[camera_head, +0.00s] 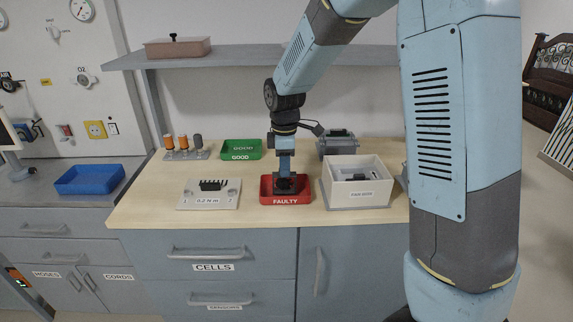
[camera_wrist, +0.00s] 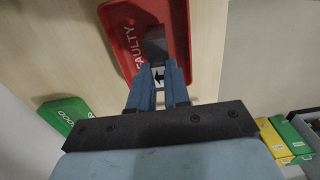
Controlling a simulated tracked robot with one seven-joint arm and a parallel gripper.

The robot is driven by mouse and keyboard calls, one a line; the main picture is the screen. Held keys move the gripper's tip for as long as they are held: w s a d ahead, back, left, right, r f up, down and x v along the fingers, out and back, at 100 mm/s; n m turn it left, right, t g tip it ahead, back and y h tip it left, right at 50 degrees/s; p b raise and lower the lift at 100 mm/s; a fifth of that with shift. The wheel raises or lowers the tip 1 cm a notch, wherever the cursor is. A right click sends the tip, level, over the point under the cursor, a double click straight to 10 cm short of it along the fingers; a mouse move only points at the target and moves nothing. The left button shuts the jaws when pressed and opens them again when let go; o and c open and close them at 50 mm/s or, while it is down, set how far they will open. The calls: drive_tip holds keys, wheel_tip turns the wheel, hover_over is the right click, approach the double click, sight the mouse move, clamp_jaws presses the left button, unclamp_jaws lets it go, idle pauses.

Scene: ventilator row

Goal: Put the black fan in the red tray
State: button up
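The red tray (camera_head: 267,190), marked FAULTY, sits near the front edge of the wooden worktop. It also shows in the wrist view (camera_wrist: 125,30). My gripper (camera_head: 285,180) points straight down into the tray. In the wrist view its blue fingers (camera_wrist: 158,75) are close on both sides of a dark piece that bears a white arrow. This looks like the black fan (camera_wrist: 155,42), inside the tray's outline and partly hidden by the fingers. I cannot tell whether it touches the tray floor.
A white box (camera_head: 355,195) stands close right of the tray. A grey plate (camera_head: 225,200) with a black finned part lies left. A green GOOD tray (camera_head: 241,149) and a rack of cylinders (camera_head: 186,150) are behind. A grey motor-like unit (camera_head: 340,143) is at back right.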

drive_tip(key=o, duration=0.4)
drive_tip(key=shift+o, duration=0.2)
wheel_tip(320, 180, up, 13)
drive_tip(key=s+d+r+m+t, duration=0.3)
drive_tip(key=s+d+r+m, duration=0.45)
drive_tip(key=s+d, duration=0.35)
drive_tip(key=s+d+f+m+t, duration=0.1)
drive_tip(key=s+d+m, duration=0.3)
drive_tip(key=s, duration=0.3)
drive_tip(key=s+d+f+m+t, duration=0.1)
drive_tip(key=s+d+m, duration=0.3)
drive_tip(key=s+m, duration=0.2)
drive_tip(key=shift+s+t, duration=0.3)
drive_tip(key=shift+s, duration=0.35)
